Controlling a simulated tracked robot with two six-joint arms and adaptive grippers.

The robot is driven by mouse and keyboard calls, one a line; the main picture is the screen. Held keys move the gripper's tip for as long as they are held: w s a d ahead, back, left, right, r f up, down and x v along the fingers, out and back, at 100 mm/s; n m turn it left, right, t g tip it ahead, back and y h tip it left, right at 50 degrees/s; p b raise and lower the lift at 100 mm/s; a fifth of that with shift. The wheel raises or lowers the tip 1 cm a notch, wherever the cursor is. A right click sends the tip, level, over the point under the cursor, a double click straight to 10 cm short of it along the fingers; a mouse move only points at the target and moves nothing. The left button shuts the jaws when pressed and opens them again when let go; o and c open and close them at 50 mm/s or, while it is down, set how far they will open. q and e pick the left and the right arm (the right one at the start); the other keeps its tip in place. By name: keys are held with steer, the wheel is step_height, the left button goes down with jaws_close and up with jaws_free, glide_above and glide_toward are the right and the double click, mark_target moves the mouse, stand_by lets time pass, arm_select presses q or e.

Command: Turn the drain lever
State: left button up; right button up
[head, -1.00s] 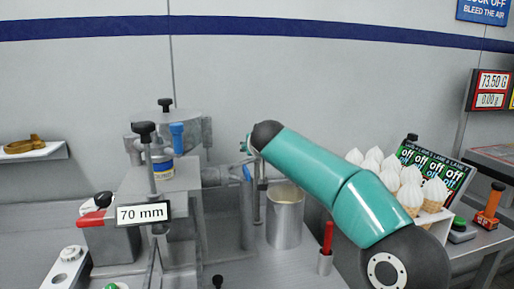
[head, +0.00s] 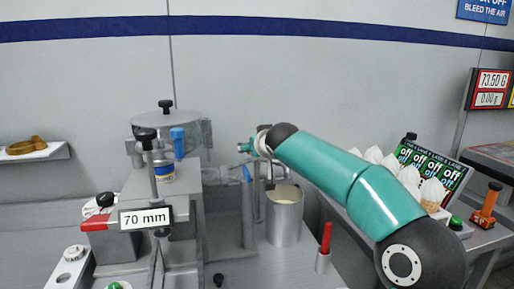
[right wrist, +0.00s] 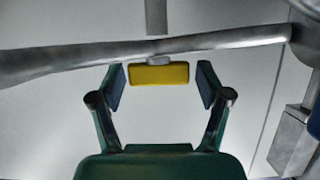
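In the right wrist view a yellow block (right wrist: 160,73), which looks like the lever's grip, hangs just under a grey metal pipe (right wrist: 230,38) on a small pale fitting. My right gripper (right wrist: 162,86) is open, with one dark finger pad on each side of the block and a gap on both sides. In the head view my right gripper (head: 249,146) is small, at the end of my teal arm, beside the machine and above the metal pot (head: 286,218). The yellow block cannot be made out there. My left gripper is not in view.
The grey machine (head: 175,210) with a "70 mm" sign (head: 146,217) stands left of my right arm. A red-handled tool (head: 326,238) stands in a small holder near the pot. Several white-topped cones (head: 409,176) are at the right, behind my arm.

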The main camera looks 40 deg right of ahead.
steer(key=shift+s, duration=0.1)
steer(key=v, duration=1.2)
steer(key=shift+f, duration=0.1)
stand_by(0.4)
